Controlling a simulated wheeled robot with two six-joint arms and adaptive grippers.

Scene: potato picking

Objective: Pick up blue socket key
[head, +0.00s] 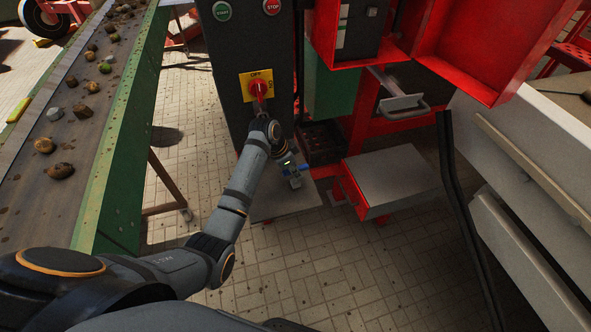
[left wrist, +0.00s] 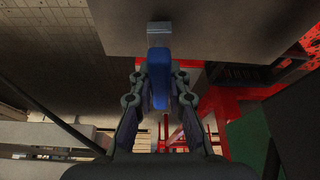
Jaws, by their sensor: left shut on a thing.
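The blue socket key (left wrist: 158,82) is between the two fingers of my left gripper (left wrist: 160,90) in the left wrist view. The fingers are shut on its blue handle, and its grey metal end (left wrist: 159,29) points away from the gripper. In the head view a small blue part of the key (head: 304,168) shows beside my left gripper (head: 294,169), low in front of the dark control cabinet. The gripper hides much of the key there. I cannot tell whether the key touches the grey plate. My right gripper is not in view.
The control cabinet (head: 236,60) has a red rotary switch (head: 258,88). A grey plate (head: 285,204) lies at its foot. A red-sided box (head: 392,180) stands to the right. A conveyor (head: 90,120) with potatoes runs at left. The tiled floor (head: 330,275) in front is clear.

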